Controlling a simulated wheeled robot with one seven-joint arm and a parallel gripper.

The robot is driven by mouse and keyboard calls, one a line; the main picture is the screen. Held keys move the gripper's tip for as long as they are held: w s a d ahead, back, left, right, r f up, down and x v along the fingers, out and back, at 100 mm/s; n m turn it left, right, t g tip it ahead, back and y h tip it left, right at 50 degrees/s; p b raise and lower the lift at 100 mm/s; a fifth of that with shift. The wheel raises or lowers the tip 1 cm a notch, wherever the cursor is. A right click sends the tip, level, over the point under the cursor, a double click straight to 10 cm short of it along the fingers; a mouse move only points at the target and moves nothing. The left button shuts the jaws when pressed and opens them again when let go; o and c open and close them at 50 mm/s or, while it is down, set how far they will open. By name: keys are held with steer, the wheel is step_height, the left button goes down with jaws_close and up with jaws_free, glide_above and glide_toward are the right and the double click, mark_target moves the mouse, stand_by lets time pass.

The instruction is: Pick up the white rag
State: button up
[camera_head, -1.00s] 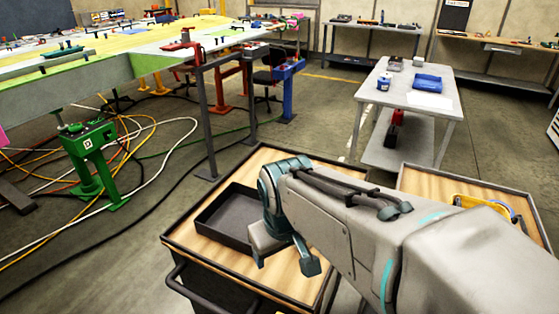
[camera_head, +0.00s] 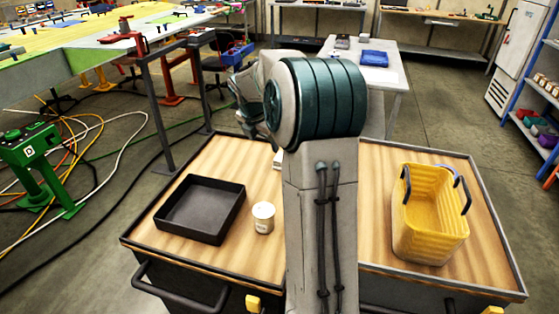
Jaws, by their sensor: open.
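I cannot make out a white rag for certain. A small pale object (camera_head: 278,160) shows on the wooden cart top, mostly hidden behind my arm; I cannot tell what it is. A flat whitish patch (camera_head: 384,76) also lies on the pale table at the back, beside a folded blue cloth (camera_head: 375,58). My gripper (camera_head: 246,108) is partly in view left of my raised arm, above the cart's far edge. It is open, and nothing shows in it. My arm covers the middle of the cart.
The wooden cart top (camera_head: 375,245) holds a black tray (camera_head: 200,210) at left, a white can (camera_head: 263,217) near my arm, and a yellow basket (camera_head: 430,215) with dark handles at right. A green stand (camera_head: 35,160) and cables lie left. A shelf unit (camera_head: 540,120) stands right.

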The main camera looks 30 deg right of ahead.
steer(key=w+d+f+n, duration=0.1)
steer(key=d+f, duration=0.1)
steer(key=f, duration=0.1)
steer(key=w+d+f+n, duration=0.1)
steer(key=w+d+f, duration=0.1)
steer(key=d+f, duration=0.1)
steer(key=w+d+f+n, duration=0.1)
steer(key=d+f, duration=0.2)
steer(key=f, duration=0.1)
steer(key=shift+w, duration=0.4)
steer(key=shift+d+p+x, duration=0.15)
steer(key=shift+p+x, duration=0.15)
steer(key=shift+x, duration=1)
steer(key=shift+d+p+x, duration=0.1)
steer(key=shift+p+x, duration=0.2)
steer(key=shift+x, duration=1)
steer(key=shift+s+r, duration=0.1)
steer(key=shift+s, duration=0.05)
steer(key=c, duration=1.1)
